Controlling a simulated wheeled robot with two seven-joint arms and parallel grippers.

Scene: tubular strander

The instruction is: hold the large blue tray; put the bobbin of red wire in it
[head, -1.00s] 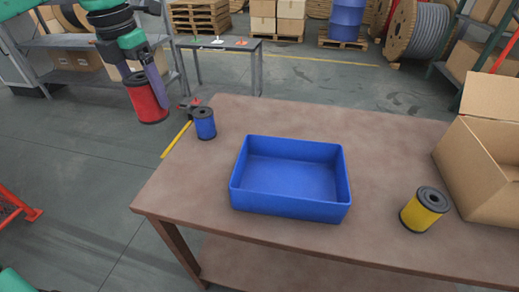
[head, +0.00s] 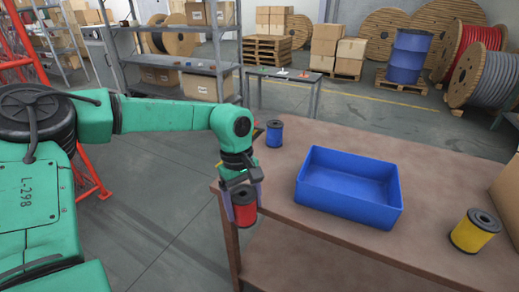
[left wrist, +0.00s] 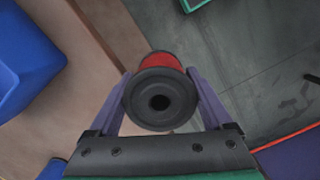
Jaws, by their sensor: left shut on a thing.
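My left gripper (head: 242,200) is shut on the bobbin of red wire (head: 245,213), which has dark flanges. It holds the bobbin beside the table's left edge, left of the tray. In the left wrist view the bobbin (left wrist: 160,88) sits between the two purple fingers, its dark flange facing the camera. The large blue tray (head: 345,205) stands empty on the brown table. Part of the tray (left wrist: 25,60) shows at the upper left of the left wrist view. My right gripper is not in view.
A blue bobbin (head: 274,133) stands behind the tray's left side on the table (head: 280,235). A yellow bobbin (head: 473,231) stands right of the tray. A cardboard box (head: 509,192) is at the right edge. Shelves (head: 185,60) stand behind my left arm.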

